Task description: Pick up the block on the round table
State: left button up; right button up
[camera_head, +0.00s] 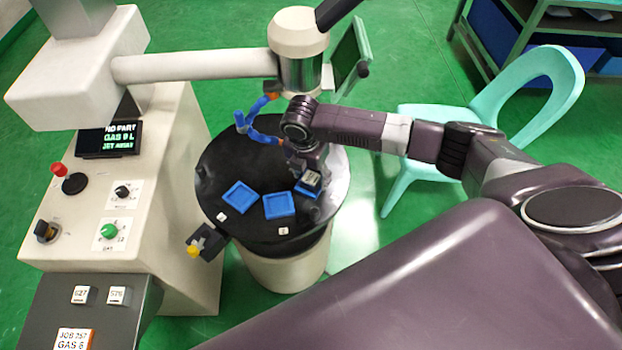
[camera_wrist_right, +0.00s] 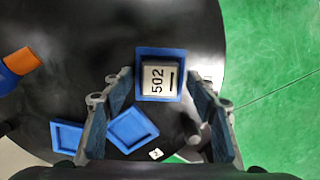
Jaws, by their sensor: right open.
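The block (camera_wrist_right: 159,79) is pale with a dark "502" on its top. It sits in a blue square tray (camera_wrist_right: 160,52) on the black round table (camera_wrist_right: 90,30). In the head view the block (camera_head: 311,178) is at the right of the table (camera_head: 225,160), partly hidden by my right gripper. My right gripper (camera_wrist_right: 159,92) is open and above the block, with one finger to each side of it in the wrist view. The fingers do not appear to touch it. The right gripper (camera_head: 308,172) also shows in the head view. My left gripper is not in view.
Two empty blue trays (camera_head: 240,196) (camera_head: 279,204) lie left of the block. A blue jointed hose with an orange tip (camera_head: 257,120) hangs over the table's back. A white machine head (camera_head: 298,32) stands above. A turquoise chair (camera_head: 480,120) is at the right.

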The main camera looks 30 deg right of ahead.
jog(key=shift+f, duration=0.2)
grip_shut()
jog(key=shift+w+r, duration=0.1)
jog(key=shift+r, duration=0.1)
dwell(0.4)
